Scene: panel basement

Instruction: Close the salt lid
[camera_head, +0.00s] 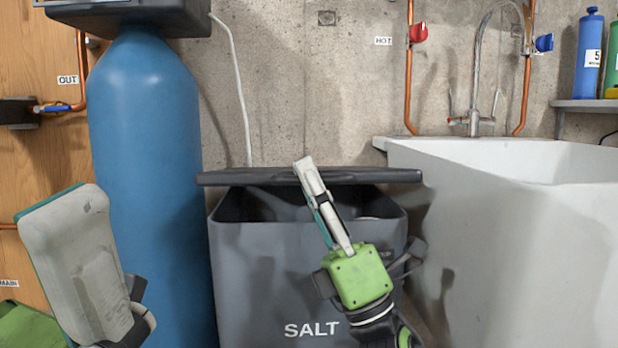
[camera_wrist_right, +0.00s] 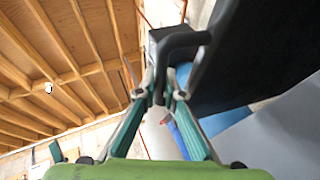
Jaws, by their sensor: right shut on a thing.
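The grey salt bin (camera_head: 255,285), marked SALT, stands in the lower middle of the head view. Its dark lid (camera_head: 375,176) is raised and seen nearly edge-on above the rim, and the bin's opening shows below it. In the right wrist view the lid (camera_wrist_right: 265,55) is a large dark panel with a bent handle (camera_wrist_right: 182,42). My right gripper (camera_head: 304,166) reaches up in front of the bin to the lid; its fingertips (camera_wrist_right: 160,98) are closed on the handle. My left gripper (camera_head: 75,260) is at the lower left, partly cut off, its opening unclear.
A tall blue tank (camera_head: 145,130) stands close to the bin's left. A white sink (camera_head: 500,240) stands close on the right. A concrete wall (camera_head: 290,90) with copper pipes and a thin white hose is behind.

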